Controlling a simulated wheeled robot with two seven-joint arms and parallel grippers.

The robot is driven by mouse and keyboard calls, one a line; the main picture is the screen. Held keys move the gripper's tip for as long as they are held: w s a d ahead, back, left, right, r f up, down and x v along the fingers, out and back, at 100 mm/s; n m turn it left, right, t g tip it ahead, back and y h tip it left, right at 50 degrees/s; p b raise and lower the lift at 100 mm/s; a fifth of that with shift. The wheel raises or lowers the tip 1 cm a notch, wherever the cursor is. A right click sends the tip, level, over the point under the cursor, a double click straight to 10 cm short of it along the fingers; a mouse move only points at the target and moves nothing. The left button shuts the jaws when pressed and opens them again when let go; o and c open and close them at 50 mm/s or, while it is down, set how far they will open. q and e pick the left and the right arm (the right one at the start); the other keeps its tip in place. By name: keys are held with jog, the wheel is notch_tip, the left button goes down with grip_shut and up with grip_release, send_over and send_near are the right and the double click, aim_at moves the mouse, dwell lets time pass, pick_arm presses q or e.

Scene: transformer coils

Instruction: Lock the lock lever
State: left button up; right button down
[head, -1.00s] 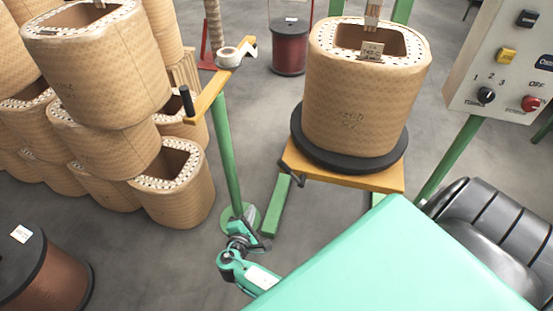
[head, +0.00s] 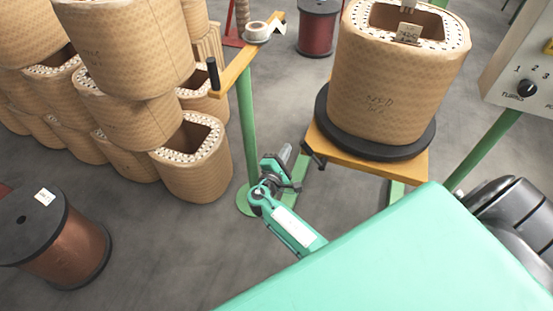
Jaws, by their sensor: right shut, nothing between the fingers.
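A small dark lever (head: 316,159), which looks like the lock lever, sits at the left front corner of the yellow platform (head: 365,158) under the big coil. It hangs slanting down and is small in view. A tan transformer coil (head: 395,85) stands upright on the black turntable disc (head: 385,151) on that platform. My right gripper (head: 285,154) is shut and empty, just left of the lever, with a gap visible between them in the picture. Its depth relative to the lever is hard to tell. My left gripper is out of view.
A green post (head: 247,120) with a yellow bracket (head: 235,67) and black handle stands left of my right gripper. Stacked coils (head: 195,165) fill the left. A copper wire spool (head: 65,245) stands lower left. A control panel (head: 525,75) and black chair (head: 515,220) are at right.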

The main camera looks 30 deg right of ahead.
aim_at(306, 147)
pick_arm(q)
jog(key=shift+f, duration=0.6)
pick_arm(e)
jog(key=shift+s+d+r, duration=0.6)
jog(key=shift+d, duration=0.1)
jog(key=shift+d+r, duration=0.1)
